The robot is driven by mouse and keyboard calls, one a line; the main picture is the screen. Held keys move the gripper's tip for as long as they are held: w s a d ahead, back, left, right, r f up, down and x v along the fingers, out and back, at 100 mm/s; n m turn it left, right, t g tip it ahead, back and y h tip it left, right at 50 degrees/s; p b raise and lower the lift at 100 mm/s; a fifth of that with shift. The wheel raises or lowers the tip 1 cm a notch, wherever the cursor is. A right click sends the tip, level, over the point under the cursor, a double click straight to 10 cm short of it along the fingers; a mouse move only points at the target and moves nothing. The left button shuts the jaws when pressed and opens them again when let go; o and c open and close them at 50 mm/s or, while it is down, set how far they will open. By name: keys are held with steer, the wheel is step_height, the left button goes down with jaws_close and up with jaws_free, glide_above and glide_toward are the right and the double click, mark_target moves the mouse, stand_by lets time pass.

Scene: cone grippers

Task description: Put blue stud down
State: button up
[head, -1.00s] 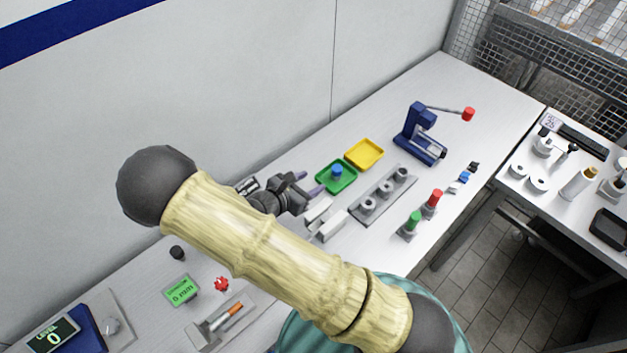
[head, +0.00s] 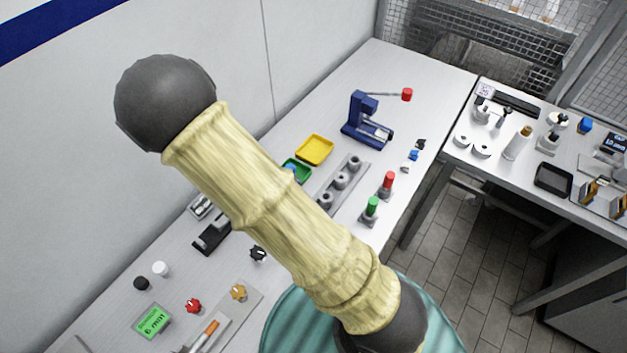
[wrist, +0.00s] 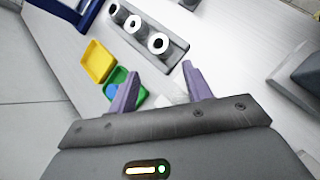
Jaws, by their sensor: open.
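The blue stud (wrist: 111,90) sits in the small green tray (wrist: 119,73), left of my gripper's left finger in the wrist view. My gripper (wrist: 160,74) is open, its two purple fingers apart with nothing between them. In the head view my arm hides the gripper. There the green tray (head: 304,175) and a bit of the blue stud (head: 291,167) show at the arm's edge, partly covered.
A yellow tray (head: 314,150) lies beside the green one, empty. A grey rack with several round holders (head: 327,200) stands to its right. Red (head: 388,183) and green (head: 371,208) studs stand near the table edge. A blue press (head: 366,122) stands behind.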

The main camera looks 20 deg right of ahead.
steer(key=s+d+r+m+y, duration=0.1)
steer(key=s+r+m+y, duration=0.2)
steer(key=r+m, duration=0.3)
steer(key=s+d+r+m+y, duration=0.1)
steer(key=s+r+m+y, duration=0.3)
steer(key=m, duration=0.6)
step_height(320, 180, up, 3)
steer(key=shift+d+f+m+t+y, duration=0.1)
steer(key=shift+d+m+t+y, duration=0.25)
steer(key=shift+y, duration=0.55)
steer(key=c, duration=0.3)
